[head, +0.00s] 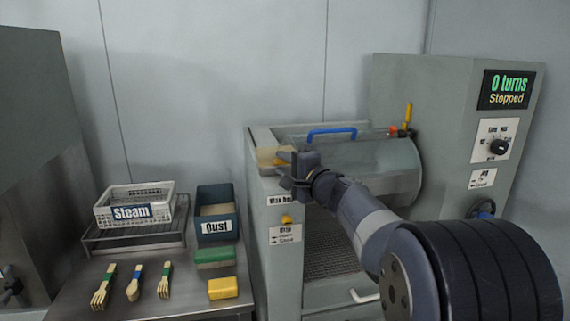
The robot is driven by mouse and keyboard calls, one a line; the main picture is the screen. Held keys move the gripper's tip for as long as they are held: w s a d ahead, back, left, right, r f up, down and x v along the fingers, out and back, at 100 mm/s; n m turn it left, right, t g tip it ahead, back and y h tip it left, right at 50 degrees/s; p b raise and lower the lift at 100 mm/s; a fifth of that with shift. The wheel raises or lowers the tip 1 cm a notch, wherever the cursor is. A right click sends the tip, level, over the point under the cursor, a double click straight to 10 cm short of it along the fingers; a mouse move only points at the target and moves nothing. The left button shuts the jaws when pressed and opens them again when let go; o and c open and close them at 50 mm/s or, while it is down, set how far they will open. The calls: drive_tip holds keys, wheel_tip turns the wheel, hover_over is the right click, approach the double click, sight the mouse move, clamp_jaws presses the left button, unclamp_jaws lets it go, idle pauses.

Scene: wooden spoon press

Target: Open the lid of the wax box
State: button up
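The wax box (261,151) is at the top left corner of the grey machine, above a white label (281,201) whose text is partly covered and seems to read "Wax box". A tan-yellow surface (268,155) shows at its top; I cannot tell whether this is the lid or wax inside. My gripper (283,170) is at the box's front right edge. Its two dark fingers point left, apart, with a gap between them and nothing visibly held. I cannot tell whether they touch the box. The gripper hides part of its right side.
The machine's drum (375,165) has a blue handle (332,133). A control panel (503,90) reads "0 turns Stopped". On the left bench are a Steam basket (160,191), a Dust bin (229,191), green (213,258) and yellow (223,288) blocks, and wooden utensils (134,283).

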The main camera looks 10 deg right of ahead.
drive_tip(key=shift+c, duration=0.4)
clamp_jaws()
